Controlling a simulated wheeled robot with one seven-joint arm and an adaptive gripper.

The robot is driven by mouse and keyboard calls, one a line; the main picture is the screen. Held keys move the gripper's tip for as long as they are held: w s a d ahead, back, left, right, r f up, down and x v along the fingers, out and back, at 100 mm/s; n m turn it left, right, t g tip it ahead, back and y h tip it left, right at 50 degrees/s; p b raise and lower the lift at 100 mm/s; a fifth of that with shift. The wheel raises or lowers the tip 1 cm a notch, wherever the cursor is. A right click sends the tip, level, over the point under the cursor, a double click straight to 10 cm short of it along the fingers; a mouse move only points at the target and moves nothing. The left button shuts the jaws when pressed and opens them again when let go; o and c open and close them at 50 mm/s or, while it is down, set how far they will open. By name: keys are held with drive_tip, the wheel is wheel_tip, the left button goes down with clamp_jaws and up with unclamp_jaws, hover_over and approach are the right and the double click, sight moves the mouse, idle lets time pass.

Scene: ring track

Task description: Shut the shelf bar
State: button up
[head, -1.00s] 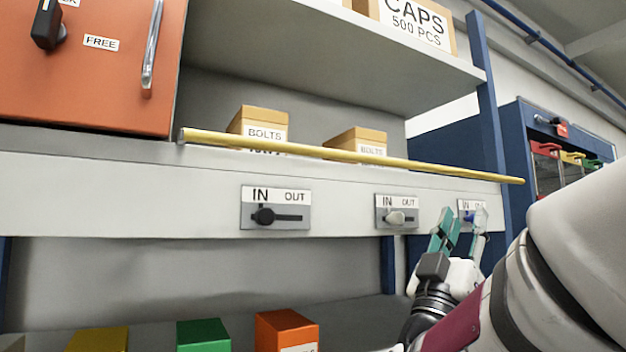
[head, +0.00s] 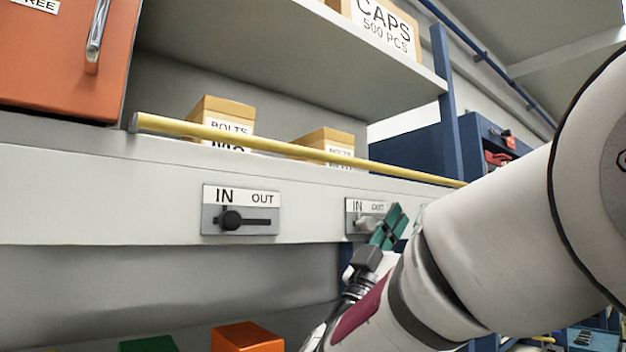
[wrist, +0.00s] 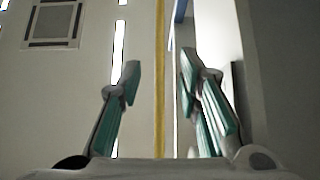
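The shelf bar (head: 290,153) is a long yellow rod across the front of the shelf, in front of the bolt boxes. Its left end shows near the orange cabinet; my arm hides its right end. In the wrist view the yellow bar (wrist: 159,120) runs upright in the picture, between my fingers in outline, with clear space on both sides. My gripper (head: 402,222) has teal finger pads and stands open and empty in front of the shelf edge, below the bar. In the wrist view both fingers of my gripper (wrist: 160,68) are apart.
The shelf edge carries an IN/OUT slide with a black knob (head: 231,220) and another with a light knob (head: 366,224), partly covered by my gripper. Bolt boxes (head: 222,118) stand behind the bar. An orange cabinet (head: 60,60) is at left. Green and orange boxes (head: 247,338) sit below.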

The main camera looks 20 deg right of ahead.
sight(430, 179)
drive_tip(key=p+x, duration=0.3)
drive_tip(key=x, duration=0.8)
drive_tip(key=shift+r, duration=0.1)
clamp_jaws()
